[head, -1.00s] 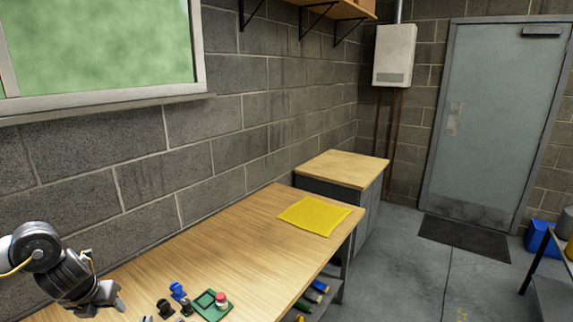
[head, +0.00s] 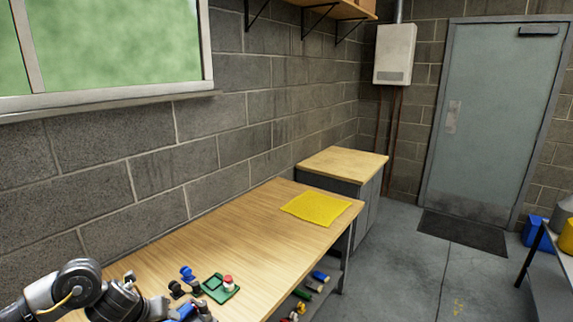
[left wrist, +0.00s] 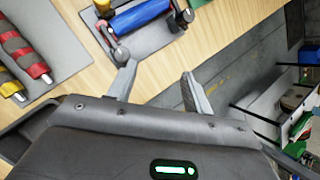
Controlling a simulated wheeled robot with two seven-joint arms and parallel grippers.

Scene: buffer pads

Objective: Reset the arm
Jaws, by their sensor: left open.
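My left gripper (left wrist: 158,77) is open in the left wrist view, its two grey fingers apart with nothing held between them. Its fingertips are over the front edge of the wooden table (head: 190,247). A blue roller (left wrist: 138,16) on a grey holder lies just beyond the left fingertip; I cannot tell whether they touch. In the head view my left arm reaches in low at the left, and its gripper end is partly cut off by the bottom edge. My right gripper is in neither view.
A yellow mat (head: 316,207) lies at the table's far end. A green tray with a red button (head: 220,287) and blue-topped parts (head: 188,274) stand near my arm. Red and yellow rollers (left wrist: 25,55) lie on a grey plate. The middle of the table is clear.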

